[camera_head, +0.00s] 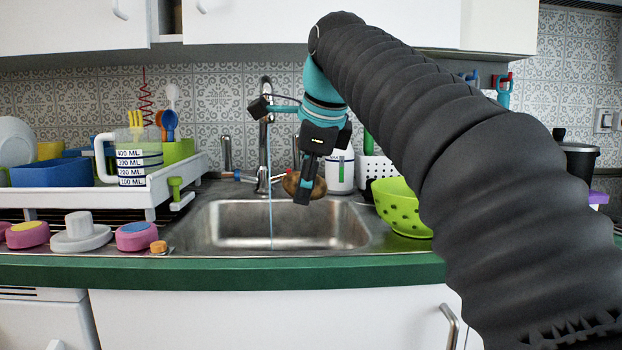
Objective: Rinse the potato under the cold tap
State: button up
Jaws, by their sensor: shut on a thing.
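The potato (291,183) is brown and is held above the right half of the sink basin (225,222). My gripper (305,188) points down and is shut on it, with a dark finger covering its middle. The tap (264,140) stands behind the basin, left of my gripper. A thin blue stream of water (270,212) falls from it into the basin. The potato appears just right of the stream, apart from it in this view; their difference in depth is hard to tell.
A white dish rack (85,195) with a measuring jug (138,160) stands left of the sink. A green colander (402,205) and a white bottle (340,170) stand to the right. Pink and purple scrubbers (138,236) line the left front counter. The basin looks empty.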

aim_at(292, 180)
jog(key=w+a+f+p, duration=0.2)
jog(key=w+a+p, duration=0.1)
jog(key=w, duration=0.6)
jog(key=shift+a+p, duration=0.25)
jog(key=shift+p, duration=0.1)
jog(key=shift+w+d+r, duration=0.1)
jog(key=shift+d, duration=0.1)
dwell(0.6)
jog(key=shift+w+d+p, duration=0.15)
jog(key=shift+d+p, duration=0.15)
jog(key=shift+d, duration=0.1)
jog(key=shift+a, duration=0.1)
jog(key=shift+s+a, duration=0.2)
jog(key=shift+a, duration=0.3)
jog(key=shift+d, duration=0.15)
